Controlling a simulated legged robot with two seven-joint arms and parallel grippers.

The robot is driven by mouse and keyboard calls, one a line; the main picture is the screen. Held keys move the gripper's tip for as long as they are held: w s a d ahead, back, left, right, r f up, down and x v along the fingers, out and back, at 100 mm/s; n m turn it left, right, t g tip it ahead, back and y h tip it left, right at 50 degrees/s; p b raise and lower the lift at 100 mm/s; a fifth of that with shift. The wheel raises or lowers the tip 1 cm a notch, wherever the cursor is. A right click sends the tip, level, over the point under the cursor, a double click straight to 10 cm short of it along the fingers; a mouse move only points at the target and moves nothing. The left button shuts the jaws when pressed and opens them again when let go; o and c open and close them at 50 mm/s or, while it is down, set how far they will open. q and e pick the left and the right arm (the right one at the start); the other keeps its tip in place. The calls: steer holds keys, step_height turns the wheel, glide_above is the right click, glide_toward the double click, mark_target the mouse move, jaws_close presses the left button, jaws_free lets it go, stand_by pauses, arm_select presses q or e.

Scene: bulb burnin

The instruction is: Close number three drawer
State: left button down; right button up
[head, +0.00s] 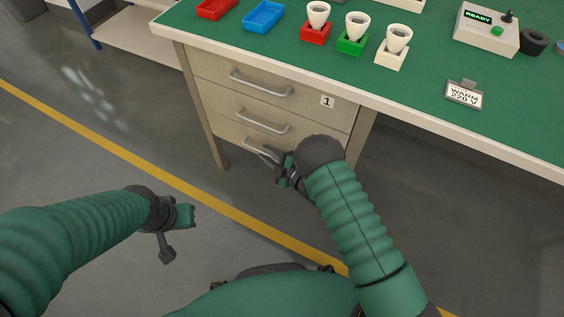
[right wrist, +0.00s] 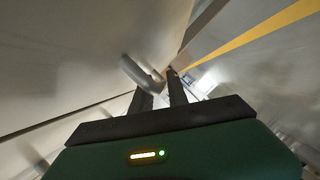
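The desk (head: 330,95) has a stack of three drawers under its left part, each with a metal bar handle. The top drawer's handle (head: 260,84), the middle handle (head: 262,122) and the lowest handle (head: 262,147) show. My right gripper (head: 270,156) is at the lowest handle. In the right wrist view its fingers (right wrist: 162,88) are close together, with a curved handle (right wrist: 140,74) at their tips; I cannot tell whether they grip it. My arm hides part of the lowest drawer, so how far it stands out is unclear. My left gripper (head: 172,235) hangs over the floor, away from the desk.

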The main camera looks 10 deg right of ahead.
steer(key=p+v, duration=0.5)
steer(key=v, duration=1)
steer(key=shift+s+f, duration=0.1)
